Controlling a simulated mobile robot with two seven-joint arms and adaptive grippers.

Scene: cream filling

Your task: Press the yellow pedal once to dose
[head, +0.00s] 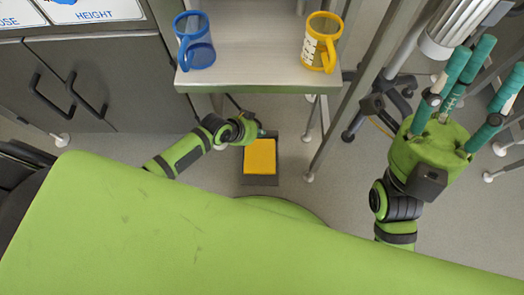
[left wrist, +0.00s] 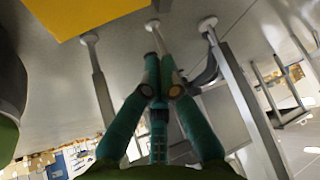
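The yellow pedal (head: 259,157) lies on the floor in a dark base (head: 260,181), below the steel table in the head view. My left gripper (head: 261,133) is at the pedal's far edge; its fingers are mostly hidden in that view. In the left wrist view its teal fingers (left wrist: 161,84) are drawn together with nothing between them, and part of the yellow pedal (left wrist: 85,14) shows at the top left, apart from the fingertips. I cannot tell the exact height over the pedal. My right gripper (head: 473,76) is raised at the right, its teal fingers spread and empty.
A blue mug (head: 195,42) and a yellow mug (head: 320,43) stand on the steel table (head: 257,60). Table legs (head: 325,139) stand right of the pedal. Grey cabinets (head: 98,80) are at the left.

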